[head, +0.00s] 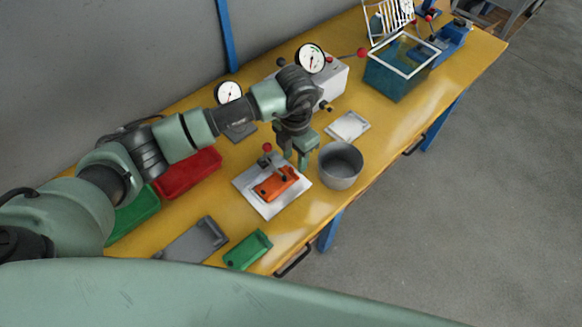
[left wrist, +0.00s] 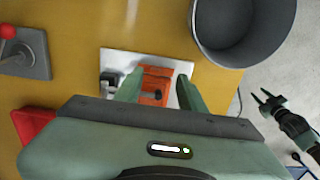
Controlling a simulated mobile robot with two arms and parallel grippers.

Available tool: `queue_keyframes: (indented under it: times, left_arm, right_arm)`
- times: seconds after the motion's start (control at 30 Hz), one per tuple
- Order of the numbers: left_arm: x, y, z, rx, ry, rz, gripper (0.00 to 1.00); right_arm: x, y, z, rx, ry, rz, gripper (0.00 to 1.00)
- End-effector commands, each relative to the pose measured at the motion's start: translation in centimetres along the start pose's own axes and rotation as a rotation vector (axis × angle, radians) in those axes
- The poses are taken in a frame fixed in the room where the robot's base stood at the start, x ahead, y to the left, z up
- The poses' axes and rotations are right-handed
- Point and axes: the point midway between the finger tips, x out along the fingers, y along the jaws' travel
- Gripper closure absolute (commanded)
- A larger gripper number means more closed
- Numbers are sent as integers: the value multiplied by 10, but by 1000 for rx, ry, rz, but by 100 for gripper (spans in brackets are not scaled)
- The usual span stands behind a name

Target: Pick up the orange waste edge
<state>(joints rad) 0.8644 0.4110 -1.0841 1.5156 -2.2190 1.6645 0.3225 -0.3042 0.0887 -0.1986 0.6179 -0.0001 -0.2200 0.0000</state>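An orange piece (head: 275,185) lies on a white plate (head: 266,213) with a red-knobbed clamp beside it. I cannot make out the waste edge as a separate part. My left gripper (head: 296,158) hangs pointing down just above the orange piece. In the left wrist view its two fingers (left wrist: 160,88) are apart with nothing between their tips, and the orange piece (left wrist: 155,84) shows below, partly hidden by the gripper. My right gripper (left wrist: 268,101) shows small at the right of the left wrist view, over the floor, its fingers spread and empty.
A grey round bin (head: 340,166) stands close right of the left gripper. A gauged press box (head: 322,80) stands behind.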

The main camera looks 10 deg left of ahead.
Motion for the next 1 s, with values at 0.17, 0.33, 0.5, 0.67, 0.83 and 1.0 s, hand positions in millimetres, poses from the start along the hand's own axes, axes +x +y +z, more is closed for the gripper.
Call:
queue_keyframes:
  times: [0.17, 0.33, 0.5, 0.67, 0.83, 1.0]
  left_arm:
    - [26, 1, -2, -1, 4, -2, 60]
    - [38, 2, -1, 0, 1, 0, 60]
    - [39, 2, -1, 0, 0, 0, 60]
    - [39, 2, -1, 0, 0, 0, 96]
    - [39, 2, -1, 0, 0, 0, 100]
    - [39, 2, -1, 0, 0, 0, 100]
  right_arm:
    - [-15, 3, 4, 0, -7, 3, 64]
    - [-16, -3, -3, 3, 2, -4, 64]
    - [-16, -12, -9, 7, 10, -14, 64]
    - [-16, -13, -9, 5, 10, -15, 64]
    - [-16, -12, -9, 4, 11, -14, 64]
    - [-16, -8, -8, 2, 10, -9, 64]
